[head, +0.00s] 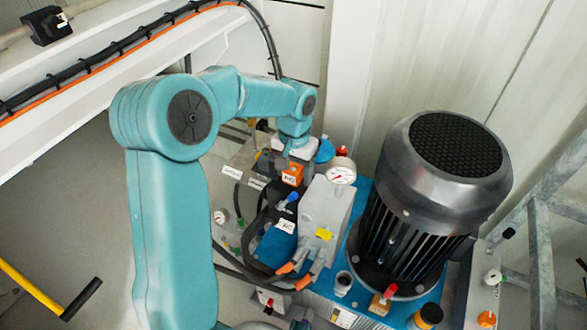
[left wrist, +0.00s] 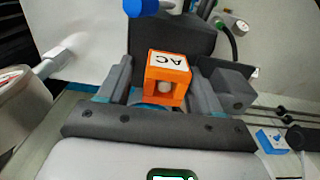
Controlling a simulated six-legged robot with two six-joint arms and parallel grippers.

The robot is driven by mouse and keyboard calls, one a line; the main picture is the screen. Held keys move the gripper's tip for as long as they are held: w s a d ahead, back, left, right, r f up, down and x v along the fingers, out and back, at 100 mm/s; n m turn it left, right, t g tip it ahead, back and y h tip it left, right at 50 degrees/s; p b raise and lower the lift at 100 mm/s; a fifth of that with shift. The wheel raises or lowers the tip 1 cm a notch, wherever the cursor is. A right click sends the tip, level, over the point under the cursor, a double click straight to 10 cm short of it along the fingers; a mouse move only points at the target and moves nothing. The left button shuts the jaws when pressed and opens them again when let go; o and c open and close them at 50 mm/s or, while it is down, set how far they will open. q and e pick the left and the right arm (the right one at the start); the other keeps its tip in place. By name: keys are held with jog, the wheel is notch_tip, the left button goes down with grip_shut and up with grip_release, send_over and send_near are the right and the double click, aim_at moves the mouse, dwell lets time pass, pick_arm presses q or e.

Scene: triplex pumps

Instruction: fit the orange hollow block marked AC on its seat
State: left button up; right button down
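The orange hollow block (left wrist: 181,82) shows its white AC label in the left wrist view. A pale rounded thing shows in the opening on its near side; I cannot tell whether it is the seat. The block also shows in the head view (head: 293,174), just below my left gripper (head: 291,158). In the left wrist view, the grey fingers of my left gripper (left wrist: 165,84) stand on either side of the block, with gaps seen beside it. I cannot tell whether the block sits fully down. My right gripper is not in view.
A grey pump block (head: 325,215) with a white gauge (head: 342,171) stands right beside the arm. A large dark motor (head: 418,200) is farther right. Black hoses (head: 250,245) curve below the gripper. A dark block (left wrist: 172,36) stands behind the orange one.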

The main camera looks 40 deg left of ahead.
pick_arm(q)
jog(key=shift+s+a, duration=0.1)
jog(key=shift+a, duration=0.25)
jog(key=shift+r, duration=0.1)
jog(key=shift+r+p, duration=0.45)
jog(key=shift+p, duration=0.05)
jog(key=r+p, duration=0.6)
jog(key=r, duration=0.1)
jog(key=shift+d+r, duration=0.15)
jog(key=shift+d, duration=0.05)
jog(key=shift+f, duration=0.2)
